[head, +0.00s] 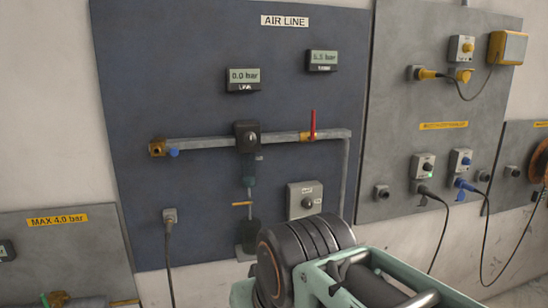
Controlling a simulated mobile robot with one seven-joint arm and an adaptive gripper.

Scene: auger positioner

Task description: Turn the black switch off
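Several small boxes carry dark round knobs, and I cannot tell for sure which is the black switch. One grey box with a black knob (427,165) is on the right grey panel, with a small green light and a black cable at its lower edge. Another grey box with a dark knob (306,201) is low on the blue panel, just above my arm. The knob positions are too small to read. My arm fills the bottom centre and right of the head view. My gripper's fingertips do not show.
A pipe (205,143) with a red lever (313,124) crosses the blue panel (175,80). Black cables hang at the right.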

